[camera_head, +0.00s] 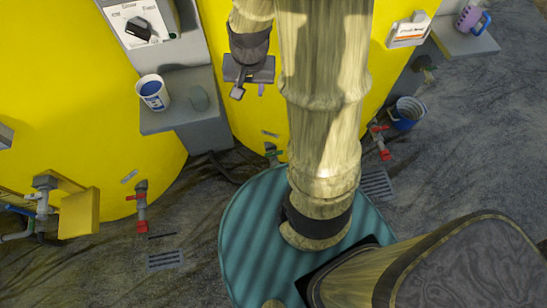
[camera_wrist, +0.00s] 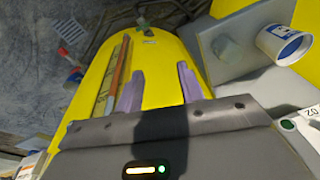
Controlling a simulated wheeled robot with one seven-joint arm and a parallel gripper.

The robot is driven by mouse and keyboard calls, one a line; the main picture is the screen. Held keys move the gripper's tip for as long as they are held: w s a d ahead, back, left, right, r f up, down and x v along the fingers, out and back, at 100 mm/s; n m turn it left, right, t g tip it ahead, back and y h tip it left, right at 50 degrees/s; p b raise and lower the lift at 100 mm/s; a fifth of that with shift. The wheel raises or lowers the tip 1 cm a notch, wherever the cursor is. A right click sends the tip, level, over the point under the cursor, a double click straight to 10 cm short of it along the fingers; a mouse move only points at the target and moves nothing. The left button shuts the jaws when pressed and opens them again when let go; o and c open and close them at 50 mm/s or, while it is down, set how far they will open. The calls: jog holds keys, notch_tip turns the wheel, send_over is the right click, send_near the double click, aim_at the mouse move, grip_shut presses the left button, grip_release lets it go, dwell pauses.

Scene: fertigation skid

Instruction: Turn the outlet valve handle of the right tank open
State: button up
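The right yellow tank (camera_head: 235,95) stands behind my arm. At its foot is a small valve with a green handle (camera_head: 273,153), close to the left edge of my arm. A valve with a red handle (camera_head: 379,141) sits lower right of the tank. I cannot tell from the labels which is the outlet valve. My gripper (camera_head: 249,90) hangs in front of the tank, above and apart from both valves. In the wrist view its two purple fingers (camera_wrist: 158,90) are spread with nothing between them, facing the yellow tank (camera_wrist: 155,60).
A grey shelf (camera_head: 165,122) holding a white and blue cup (camera_head: 153,92) juts out left of my gripper. The left tank (camera_head: 70,90) has another red-handled valve (camera_head: 141,208). A blue bucket (camera_head: 407,112) stands beside the right red valve. Floor grates (camera_head: 165,260) lie in front.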

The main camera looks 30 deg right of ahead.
jog(key=w+d+f+m+b, duration=0.2)
jog(key=f+m+b, duration=0.1)
jog(key=f+b, duration=0.4)
jog(key=w+d+f+m+g+b, duration=0.15)
jog(key=f+b, duration=0.25)
jog(key=f, duration=0.5)
jog(key=w+d+f+m+t+b, duration=0.1)
jog(key=w+d+f+m+b, duration=0.15)
jog(key=f+b, duration=0.4)
jog(key=m+g+b, duration=0.1)
jog(key=m+b, duration=0.7)
jog(key=b, duration=0.7)
send_over(274, 153)
notch_tip(274, 153, down, 23)
jog(key=shift+r, duration=0.2)
notch_tip(274, 153, down, 18)
jog(key=b, duration=0.9)
jog(key=shift+a+r, duration=0.1)
jog(key=shift+r, duration=0.15)
jog(key=shift+r, duration=0.1)
grip_shut()
